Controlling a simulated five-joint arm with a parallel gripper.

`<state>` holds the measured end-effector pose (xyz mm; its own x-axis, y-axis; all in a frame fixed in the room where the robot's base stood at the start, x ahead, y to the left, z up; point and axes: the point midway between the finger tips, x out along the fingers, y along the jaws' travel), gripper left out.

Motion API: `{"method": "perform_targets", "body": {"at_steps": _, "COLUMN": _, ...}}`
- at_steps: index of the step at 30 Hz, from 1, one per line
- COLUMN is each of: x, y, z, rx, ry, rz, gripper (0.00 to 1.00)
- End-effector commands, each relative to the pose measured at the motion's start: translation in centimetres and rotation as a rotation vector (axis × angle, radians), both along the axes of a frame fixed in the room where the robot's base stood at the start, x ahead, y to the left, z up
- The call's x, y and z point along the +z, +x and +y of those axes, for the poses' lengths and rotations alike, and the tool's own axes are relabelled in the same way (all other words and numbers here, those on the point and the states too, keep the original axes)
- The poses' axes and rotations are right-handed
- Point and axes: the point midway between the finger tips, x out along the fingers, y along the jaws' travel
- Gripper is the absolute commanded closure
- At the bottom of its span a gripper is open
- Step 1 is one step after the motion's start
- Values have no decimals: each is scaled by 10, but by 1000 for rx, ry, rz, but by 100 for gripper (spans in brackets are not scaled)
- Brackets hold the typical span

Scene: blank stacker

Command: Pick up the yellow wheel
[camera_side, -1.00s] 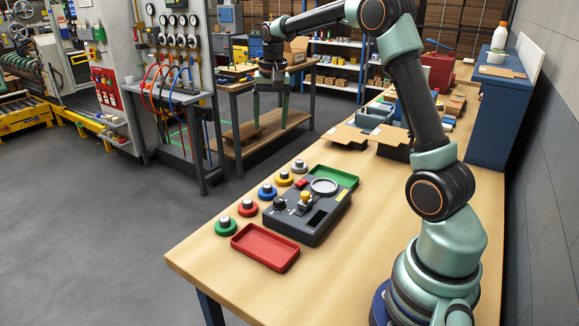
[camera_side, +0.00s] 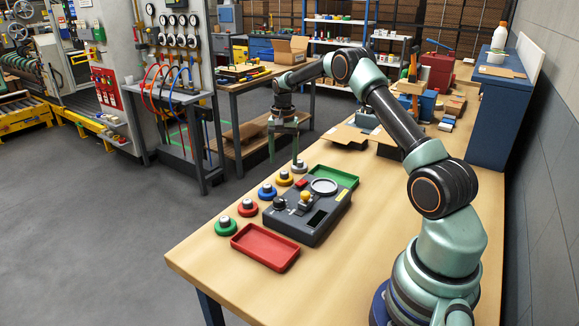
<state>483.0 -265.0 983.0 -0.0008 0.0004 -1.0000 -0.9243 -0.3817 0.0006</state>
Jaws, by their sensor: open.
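My gripper (camera_side: 284,158) is open and empty, fingers pointing down. It hangs above and apart from the yellow wheel, and in the picture its right finger partly overlaps the grey wheel. The exact height of the fingertips over the bench is hard to tell.
The red wheel (camera_side: 247,209) and green wheel (camera_side: 225,227) continue the row. A dark control box (camera_side: 318,222) with knobs stands right of it. A red tray (camera_side: 265,252) lies in front and a green tray (camera_side: 342,177) behind. The front of the bench is clear.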

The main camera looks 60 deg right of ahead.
Motion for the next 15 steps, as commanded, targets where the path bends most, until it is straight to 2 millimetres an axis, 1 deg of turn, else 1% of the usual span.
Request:
{"method": "perform_targets", "body": {"at_steps": 4, "x": -11, "y": 1, "z": -2, "rx": 0, "ry": 1, "rz": 1, "gripper": 28}}
{"method": "perform_targets", "body": {"at_steps": 10, "x": -40, "y": 3, "z": -7, "rx": 0, "ry": 1, "rz": 1, "gripper": 28}}
{"method": "perform_targets", "body": {"at_steps": 15, "x": -53, "y": 3, "z": -7, "rx": 0, "ry": 0, "rz": 0, "gripper": 28}}
